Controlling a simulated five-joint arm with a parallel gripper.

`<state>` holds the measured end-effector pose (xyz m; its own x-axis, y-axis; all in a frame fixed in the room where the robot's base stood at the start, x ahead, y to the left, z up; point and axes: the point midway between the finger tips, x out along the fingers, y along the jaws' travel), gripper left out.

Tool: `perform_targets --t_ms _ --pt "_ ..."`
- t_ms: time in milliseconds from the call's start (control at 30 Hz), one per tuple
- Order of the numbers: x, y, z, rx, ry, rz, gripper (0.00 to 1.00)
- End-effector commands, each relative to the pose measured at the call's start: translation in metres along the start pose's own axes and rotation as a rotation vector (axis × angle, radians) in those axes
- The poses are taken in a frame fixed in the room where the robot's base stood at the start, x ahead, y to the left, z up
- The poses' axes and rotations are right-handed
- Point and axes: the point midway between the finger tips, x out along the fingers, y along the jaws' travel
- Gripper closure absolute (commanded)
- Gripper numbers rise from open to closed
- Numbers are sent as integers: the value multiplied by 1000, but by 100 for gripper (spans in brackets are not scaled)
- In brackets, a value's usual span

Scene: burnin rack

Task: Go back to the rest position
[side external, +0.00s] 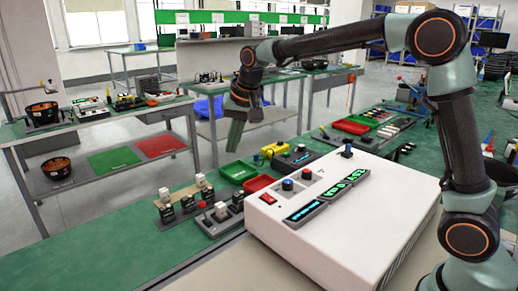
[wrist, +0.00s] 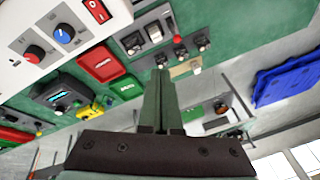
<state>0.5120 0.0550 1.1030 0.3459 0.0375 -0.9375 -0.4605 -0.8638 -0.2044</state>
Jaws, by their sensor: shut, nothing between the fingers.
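My gripper (side external: 235,135) is shut and empty. In the side external view it hangs in the air above the green bench, pointing down, behind and left of the white instrument box (side external: 335,215). In the wrist view its two fingers (wrist: 160,100) are together with nothing between them. My arm reaches from the right across the top of the view to the gripper. The white box has a red switch, knobs and lit green displays on its top; part of it shows in the wrist view (wrist: 35,70).
Below the gripper are a green tray (side external: 238,171), a red tray (side external: 258,184), a yellow item (side external: 274,149) and a dark device (side external: 295,158). Several small switch modules (side external: 215,212) stand left of the box. A blue bin (side external: 208,107) is beyond. The air around the gripper is clear.

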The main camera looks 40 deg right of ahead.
Motion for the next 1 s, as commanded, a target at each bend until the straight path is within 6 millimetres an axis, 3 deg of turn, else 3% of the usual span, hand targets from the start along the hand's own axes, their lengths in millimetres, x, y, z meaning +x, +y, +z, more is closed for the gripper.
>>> perform_targets --t_ms 100,400,700,1000 --pt "-32 24 17 -78 26 -9 100" --pt "-78 83 76 -281 82 -15 100" --pt "-85 136 137 -465 132 -6 100" --pt "-78 153 158 -530 145 1 100"
